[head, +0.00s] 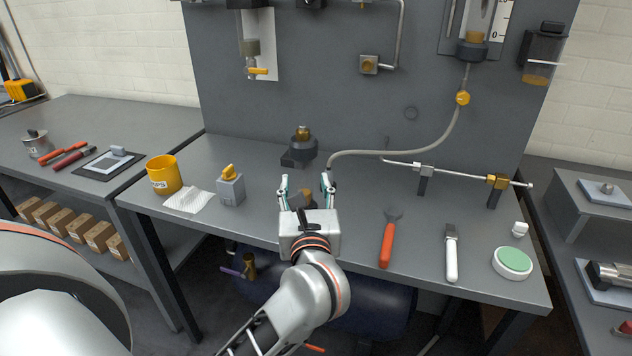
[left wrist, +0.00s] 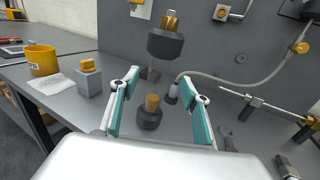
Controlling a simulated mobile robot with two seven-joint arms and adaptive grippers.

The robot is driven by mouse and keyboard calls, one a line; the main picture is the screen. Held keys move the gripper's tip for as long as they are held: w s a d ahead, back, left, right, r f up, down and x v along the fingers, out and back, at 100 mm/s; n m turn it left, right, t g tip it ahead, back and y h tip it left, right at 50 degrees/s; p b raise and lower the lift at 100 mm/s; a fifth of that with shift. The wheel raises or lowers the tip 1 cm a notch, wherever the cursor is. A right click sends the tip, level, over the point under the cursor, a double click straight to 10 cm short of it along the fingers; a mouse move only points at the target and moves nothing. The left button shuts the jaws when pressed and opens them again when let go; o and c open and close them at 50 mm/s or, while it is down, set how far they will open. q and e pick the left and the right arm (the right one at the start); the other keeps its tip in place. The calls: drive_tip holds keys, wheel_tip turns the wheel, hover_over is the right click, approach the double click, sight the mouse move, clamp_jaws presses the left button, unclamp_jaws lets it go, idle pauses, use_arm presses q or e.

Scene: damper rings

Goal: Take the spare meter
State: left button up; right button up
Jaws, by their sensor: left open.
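My left gripper (head: 304,180) is open above the middle of the grey bench, fingers toward the back panel; its fingers also show in the left wrist view (left wrist: 160,78). A short dark round fitting with a brass top (left wrist: 150,114) stands upright on the bench, seen between the open fingers, with clear space on both sides. In the head view the gripper partly hides it. A similar dark piece with a brass top (head: 302,146) sits on a holder at the panel's foot, beyond the fingertips. I cannot tell which one is the spare meter. My right gripper is not in view.
Left on the bench are a yellow cup (head: 164,174), a white cloth (head: 187,200) and a grey block with a yellow knob (head: 230,187). Right are an orange-handled tool (head: 387,240), a white-handled brush (head: 451,252) and a green-topped round tin (head: 512,262). A grey hose (head: 400,151) runs behind.

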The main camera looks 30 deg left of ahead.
sight(304, 171)
use_arm(q)
drive_tip(key=x, duration=0.3)
drive_tip(key=shift+w+a, duration=0.1)
drive_tip(key=shift+a, duration=0.1)
drive_tip(key=x, duration=0.4)
drive_tip(key=shift+w+a+f, duration=0.1)
drive_tip(key=shift+w, duration=0.05)
clamp_jaws()
